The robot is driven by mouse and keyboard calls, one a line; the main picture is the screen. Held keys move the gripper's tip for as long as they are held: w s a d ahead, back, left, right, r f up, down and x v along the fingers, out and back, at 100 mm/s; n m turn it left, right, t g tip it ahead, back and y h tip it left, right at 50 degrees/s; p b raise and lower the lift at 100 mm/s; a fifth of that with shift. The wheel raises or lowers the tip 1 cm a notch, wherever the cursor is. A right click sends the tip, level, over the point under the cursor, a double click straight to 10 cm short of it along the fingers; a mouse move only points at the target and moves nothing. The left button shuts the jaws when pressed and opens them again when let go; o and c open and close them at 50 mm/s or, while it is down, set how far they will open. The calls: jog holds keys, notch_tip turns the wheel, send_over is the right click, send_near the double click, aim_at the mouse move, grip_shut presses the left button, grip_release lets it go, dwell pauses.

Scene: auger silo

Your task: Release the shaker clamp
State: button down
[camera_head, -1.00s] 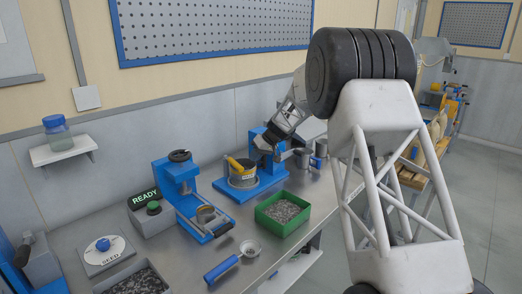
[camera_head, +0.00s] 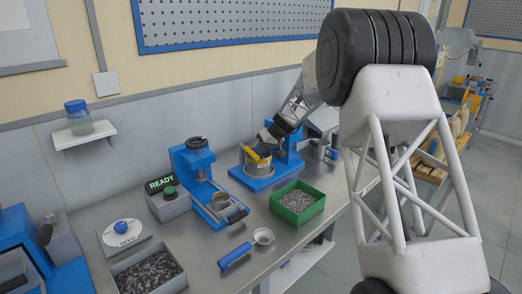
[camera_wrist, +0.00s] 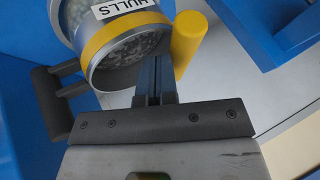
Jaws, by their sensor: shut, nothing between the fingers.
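The shaker is a blue stand (camera_head: 258,183) on the bench, holding a round metal canister (camera_head: 256,168). In the wrist view the canister carries a HULLS label (camera_wrist: 125,7) and a yellow band (camera_wrist: 122,36). A thick yellow clamp handle (camera_head: 257,155) sits beside the canister; it also shows in the wrist view (camera_wrist: 189,45). My gripper (camera_head: 266,140) is shut and empty, above the canister. In the wrist view its fingertips (camera_wrist: 154,62) lie between the band and the yellow handle, close to both. I cannot tell whether they touch.
A green tray of hulls (camera_head: 298,216) and a blue-handled scoop (camera_head: 238,254) stand in front. A blue press (camera_head: 190,165), a READY box (camera_head: 168,205) and a SEED lid (camera_head: 122,230) are to the left. A dark handle (camera_wrist: 50,100) is left of my fingers in the wrist view.

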aim_at(252, 154)
jog(key=shift+s+a, duration=0.1)
jog(key=shift+s, duration=0.05)
jog(key=shift+s+a+m+t, duration=0.6)
jog(key=shift+a+m, duration=0.05)
jog(key=shift+m, duration=0.25)
jog(key=shift+s+a+m+t+h, duration=0.2)
jog(key=shift+s+a+m+t, duration=0.1)
jog(key=shift+a+m, duration=0.2)
jog(key=shift+s+a+m+t+h, duration=0.2)
jog(key=shift+s+a+m+t, duration=0.1)
jog(key=shift+a+m, duration=0.2)
jog(key=a+m+t+h, duration=0.2)
jog(key=a+m, duration=0.3)
jog(key=a, duration=0.4)
jog(key=shift+s+a+t, duration=0.25)
jog(key=shift+a+t, duration=0.05)
jog(key=shift+a, duration=0.1)
jog(key=shift+s, duration=0.1)
